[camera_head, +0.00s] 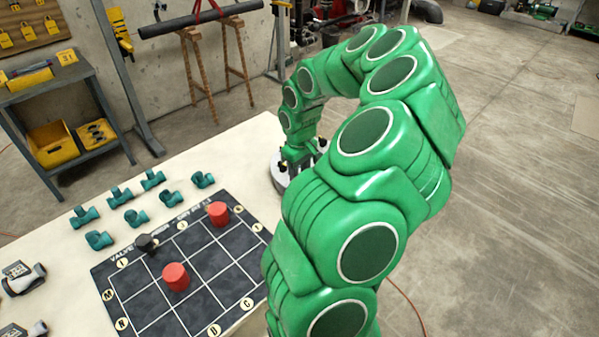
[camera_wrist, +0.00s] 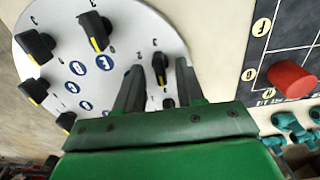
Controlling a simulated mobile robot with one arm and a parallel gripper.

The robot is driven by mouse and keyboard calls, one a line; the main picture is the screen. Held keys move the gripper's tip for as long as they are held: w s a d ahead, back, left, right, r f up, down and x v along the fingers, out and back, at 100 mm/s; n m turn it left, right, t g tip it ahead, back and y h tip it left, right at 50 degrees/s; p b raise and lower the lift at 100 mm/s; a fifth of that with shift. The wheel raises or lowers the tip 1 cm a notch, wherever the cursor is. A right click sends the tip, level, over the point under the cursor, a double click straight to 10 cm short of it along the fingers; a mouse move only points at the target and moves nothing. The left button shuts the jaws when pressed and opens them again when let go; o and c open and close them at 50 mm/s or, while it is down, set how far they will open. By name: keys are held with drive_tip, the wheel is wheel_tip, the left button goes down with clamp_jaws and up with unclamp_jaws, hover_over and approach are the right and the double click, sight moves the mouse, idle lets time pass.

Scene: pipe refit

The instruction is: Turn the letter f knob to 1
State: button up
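A round white panel (camera_wrist: 150,30) carries several black knobs with yellow pointer marks and blue letter discs. One knob (camera_wrist: 160,66) shows between my gripper's (camera_wrist: 159,72) two dark fingers, which are spread apart; I cannot tell whether they touch it. Other knobs stand at the upper middle (camera_wrist: 95,30), upper left (camera_wrist: 36,45) and left (camera_wrist: 33,90). The blue letters (camera_wrist: 104,62) are too small and tilted to read surely, so I cannot tell which knob is f. In the head view my gripper (camera_head: 299,158) is down over the panel (camera_head: 279,180), mostly hidden.
A black grid board (camera_head: 190,265) with red cylinders (camera_head: 176,277) (camera_head: 218,212) and a black piece (camera_head: 146,243) lies on the pale table beside the panel. Several teal pipe fittings (camera_head: 120,196) lie behind it. A grey shelf (camera_head: 60,110) stands at the left.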

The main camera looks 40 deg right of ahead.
drive_tip(key=shift+f, duration=0.2)
clamp_jaws()
drive_tip(key=shift+m, duration=0.4)
drive_tip(key=m, duration=0.4)
drive_tip(key=shift+d+r+m, duration=0.1)
drive_tip(key=shift+m, duration=0.3)
drive_tip(key=m, duration=0.6)
drive_tip(key=shift+w, duration=0.1)
idle(0.4)
